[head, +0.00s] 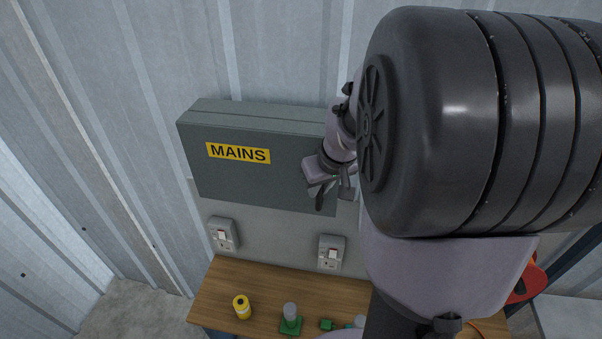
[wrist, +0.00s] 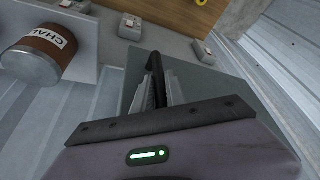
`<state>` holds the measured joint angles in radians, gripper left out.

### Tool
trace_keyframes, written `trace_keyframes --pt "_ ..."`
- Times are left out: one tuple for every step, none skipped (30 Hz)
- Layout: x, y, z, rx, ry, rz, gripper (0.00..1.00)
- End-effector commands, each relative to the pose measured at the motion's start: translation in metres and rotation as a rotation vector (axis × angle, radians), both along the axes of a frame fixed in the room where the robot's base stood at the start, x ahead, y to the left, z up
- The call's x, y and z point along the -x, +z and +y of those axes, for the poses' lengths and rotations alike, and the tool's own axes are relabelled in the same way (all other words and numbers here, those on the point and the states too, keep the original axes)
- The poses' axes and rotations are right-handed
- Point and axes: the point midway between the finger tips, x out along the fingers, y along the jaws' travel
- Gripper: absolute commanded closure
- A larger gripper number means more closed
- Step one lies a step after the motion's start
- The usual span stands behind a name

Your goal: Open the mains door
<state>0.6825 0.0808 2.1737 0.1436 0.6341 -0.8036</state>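The grey mains box (head: 235,185) is fixed to the wall, with a yellow label reading MAINS on its front. Its door looks closed. A dark handle (head: 319,201) is at the right of the door, partly covered by my gripper (head: 333,188). In the wrist view, the black curved handle (wrist: 155,67) stands between the two fingers of my gripper (wrist: 158,85). The fingers are on either side of the handle and close to it. I cannot tell whether they press on it. My arm hides the right edge of the box in the head view.
A wooden bench (head: 260,288) below holds a yellow roll (head: 242,307) and small green parts (head: 291,325). The wrist view shows a brown can (wrist: 38,52) beside the box.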

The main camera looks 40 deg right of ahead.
Motion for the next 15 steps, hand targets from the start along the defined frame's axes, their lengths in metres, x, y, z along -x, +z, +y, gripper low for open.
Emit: trace_keyframes --pt "0.0000 0.0001 0.0000 0.000 0.000 0.000 0.95" --pt "0.0000 0.0001 0.0000 0.000 0.000 0.000 1.00" --pt "0.0000 0.0002 0.0000 0.000 0.000 0.000 1.00" --pt "0.0001 0.0002 0.0000 0.000 0.000 0.000 1.00" --pt "0.0001 0.0002 -0.0001 0.000 0.000 0.000 1.00" --pt "0.0001 0.0002 -0.0001 0.000 0.000 0.000 1.00" --pt "0.0001 0.0002 -0.0001 0.000 0.000 0.000 1.00" --pt "0.0001 0.0003 -0.0001 0.000 0.000 0.000 1.00" --pt "0.0000 0.0003 -0.0001 0.000 0.000 0.000 1.00" --pt "0.0000 0.0003 -0.0001 0.000 0.001 0.000 1.00" --pt "0.0000 0.0003 -0.0001 0.000 0.001 0.000 1.00" --pt "0.0001 0.0004 -0.0002 0.000 0.001 0.000 1.00" --pt "0.0001 0.0004 -0.0002 0.000 0.001 0.000 1.00" --pt "0.0001 0.0004 -0.0002 0.001 0.001 0.000 1.00" --pt "0.0001 0.0004 -0.0002 0.001 0.001 0.000 1.00"
